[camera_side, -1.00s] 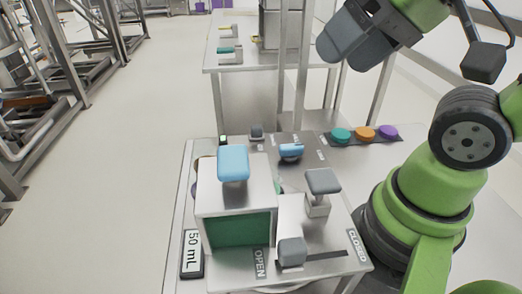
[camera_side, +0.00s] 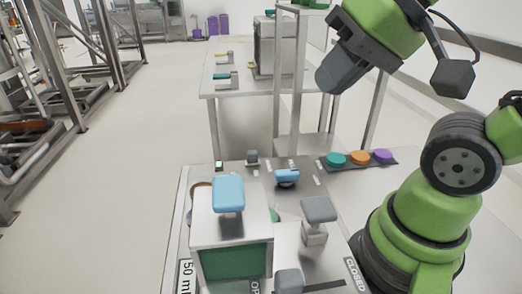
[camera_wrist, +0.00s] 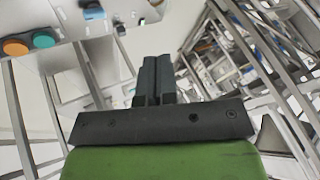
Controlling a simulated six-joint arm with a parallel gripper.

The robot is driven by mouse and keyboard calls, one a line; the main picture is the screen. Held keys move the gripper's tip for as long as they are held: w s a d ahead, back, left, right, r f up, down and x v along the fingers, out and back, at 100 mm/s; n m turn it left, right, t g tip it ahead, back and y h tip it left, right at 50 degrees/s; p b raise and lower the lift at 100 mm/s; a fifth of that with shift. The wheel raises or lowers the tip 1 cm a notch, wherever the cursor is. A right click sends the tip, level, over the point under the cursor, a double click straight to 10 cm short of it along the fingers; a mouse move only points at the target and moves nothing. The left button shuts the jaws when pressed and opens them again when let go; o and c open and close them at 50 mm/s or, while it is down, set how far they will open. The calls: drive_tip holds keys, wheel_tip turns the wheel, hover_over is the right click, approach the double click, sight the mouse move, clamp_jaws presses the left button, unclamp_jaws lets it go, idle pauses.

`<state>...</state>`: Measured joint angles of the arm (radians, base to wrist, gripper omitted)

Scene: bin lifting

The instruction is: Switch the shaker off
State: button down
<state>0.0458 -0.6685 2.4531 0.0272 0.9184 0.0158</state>
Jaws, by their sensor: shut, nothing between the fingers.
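My gripper (camera_side: 328,84) hangs in the air at the upper right of the side view, above and behind the work table. In the wrist view its dark fingers (camera_wrist: 156,78) are pressed together with nothing between them. I cannot tell for sure which thing is the shaker. On the table stands a metal box with a dark green front (camera_side: 235,262) and a light blue handle (camera_side: 228,193) on top. Behind it are a blue knob (camera_side: 287,177) and a small dark switch (camera_side: 252,157). A teal button (camera_side: 336,159) and an orange button (camera_side: 360,157) lie at the back right. My gripper touches none of these.
A purple button (camera_side: 383,156) sits beside the orange one. Grey handles (camera_side: 319,209) and (camera_side: 289,281) stand at the table's front right, near a "CLOSED" label (camera_side: 356,275). A second table (camera_side: 225,92) and upright metal posts stand behind. Open floor lies left.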

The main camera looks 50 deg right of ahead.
sight(252, 158)
drive_tip(key=w+d+f+m+g+y, duration=0.1)
drive_tip(key=w+d+f+m, duration=0.2)
drive_tip(key=w+d+m, duration=0.35)
drive_tip(key=w+d+f+m+g+y, duration=0.1)
drive_tip(key=w+d+f+m+g, duration=0.1)
drive_tip(key=w+d+f+m, duration=0.35)
drive_tip(key=w+d+f+m+t+y, duration=0.1)
drive_tip(key=d+f+m+t+y, duration=0.1)
drive_tip(key=d+f+m, duration=0.8)
wheel_tip(252, 158, down, 3)
drive_tip(key=d, duration=0.3)
drive_tip(key=shift+w+r+t+y, duration=0.2)
drive_tip(key=shift+t+y, duration=0.1)
drive_tip(key=shift+t, duration=0.1)
drive_tip(key=x, duration=1)
drive_tip(key=shift+a, duration=0.15)
drive_tip(key=shift+w+a, duration=1.15)
drive_tip(key=shift+w, duration=0.05)
drive_tip(key=shift+w+a, duration=0.25)
